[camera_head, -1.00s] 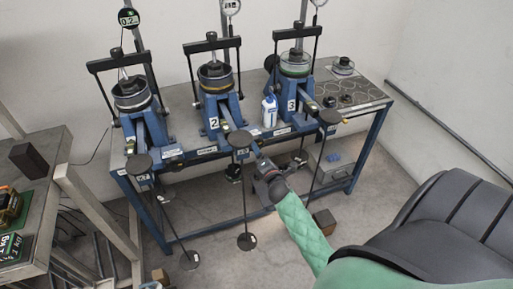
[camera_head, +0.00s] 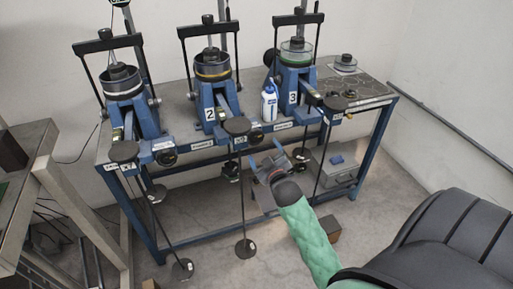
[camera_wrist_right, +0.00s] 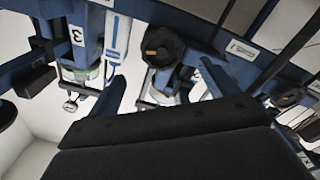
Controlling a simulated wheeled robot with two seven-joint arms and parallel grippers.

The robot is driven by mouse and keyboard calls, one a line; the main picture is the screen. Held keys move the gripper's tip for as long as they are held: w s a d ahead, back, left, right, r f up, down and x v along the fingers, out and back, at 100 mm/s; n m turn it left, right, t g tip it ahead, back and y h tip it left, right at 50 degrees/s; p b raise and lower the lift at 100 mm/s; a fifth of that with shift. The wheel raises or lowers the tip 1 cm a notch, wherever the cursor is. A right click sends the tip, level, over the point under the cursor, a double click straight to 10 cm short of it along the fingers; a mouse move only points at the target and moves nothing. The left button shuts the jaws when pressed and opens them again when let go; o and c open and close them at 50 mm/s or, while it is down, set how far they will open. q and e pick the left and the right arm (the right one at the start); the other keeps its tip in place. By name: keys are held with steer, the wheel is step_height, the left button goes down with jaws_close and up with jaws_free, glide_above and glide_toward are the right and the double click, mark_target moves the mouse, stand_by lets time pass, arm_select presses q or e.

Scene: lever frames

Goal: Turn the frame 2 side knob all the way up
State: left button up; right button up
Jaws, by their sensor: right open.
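Frame 2 (camera_head: 208,113) is the middle of three blue lever frames on the bench, marked with a 2. Its dark side knob (camera_head: 256,137) sits at the lower front, right of the lever. In the wrist view a black round knob with a yellow mark (camera_wrist_right: 163,44) shows ahead, between and beyond the fingertips. My right gripper (camera_head: 266,161) is open and empty, just below and in front of the knob, apart from it. Its two fingers also show in the wrist view (camera_wrist_right: 163,84). My left gripper is out of view.
Frame 1 (camera_head: 128,100) stands left and frame 3 (camera_head: 295,75) right. A white and blue bottle (camera_head: 269,103) stands between frames 2 and 3. Frame 2's hanging rod and weight (camera_head: 246,248) are left of my gripper. A grey box (camera_head: 341,165) sits under the bench.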

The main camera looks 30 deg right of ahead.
mark_target(255, 138)
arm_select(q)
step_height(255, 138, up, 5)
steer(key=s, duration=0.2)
arm_select(e)
steer(key=shift+m, duration=0.8)
steer(key=p+x, duration=0.1)
steer(key=x, duration=0.5)
steer(key=shift+w+a, duration=0.1)
steer(key=shift+a, duration=0.1)
steer(key=shift+w+d, duration=0.15)
steer(key=shift+w, duration=0.45)
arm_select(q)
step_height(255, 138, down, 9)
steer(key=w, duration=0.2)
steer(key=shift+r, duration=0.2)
arm_select(e)
steer(key=shift+c, duration=0.3)
steer(key=c, duration=0.9)
arm_select(q)
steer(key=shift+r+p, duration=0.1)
steer(key=shift+p, duration=0.2)
arm_select(e)
steer(key=shift+c, duration=0.2)
